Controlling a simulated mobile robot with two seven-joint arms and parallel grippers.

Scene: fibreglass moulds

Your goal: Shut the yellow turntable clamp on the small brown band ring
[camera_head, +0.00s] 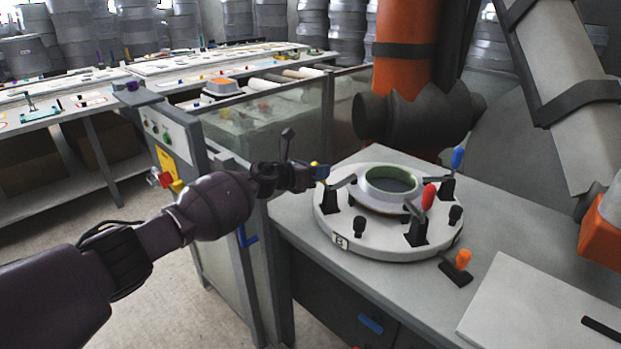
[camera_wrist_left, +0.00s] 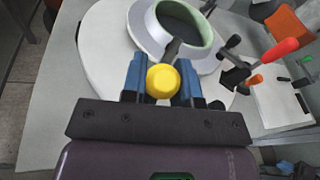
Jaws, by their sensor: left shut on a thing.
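A pale round turntable (camera_head: 385,238) stands on the grey table and bears a ring (camera_head: 390,182) with a pale green inside. I cannot make out a brown band on it. The yellow clamp handle (camera_head: 322,172) is at the turntable's left side, above its black base (camera_head: 330,200). My left gripper (camera_head: 311,174) comes in from the left and is shut on this handle. In the left wrist view the blue fingers (camera_wrist_left: 162,72) flank the round yellow knob (camera_wrist_left: 163,82). The clamp's dark arm (camera_head: 344,181) points towards the ring; whether it touches is unclear. My right gripper is not in view.
An orange-handled clamp (camera_head: 463,260) and a pale board (camera_head: 545,310) lie on the table. A glass-sided tank (camera_head: 270,135) and a control box (camera_head: 165,140) are close to my left arm.

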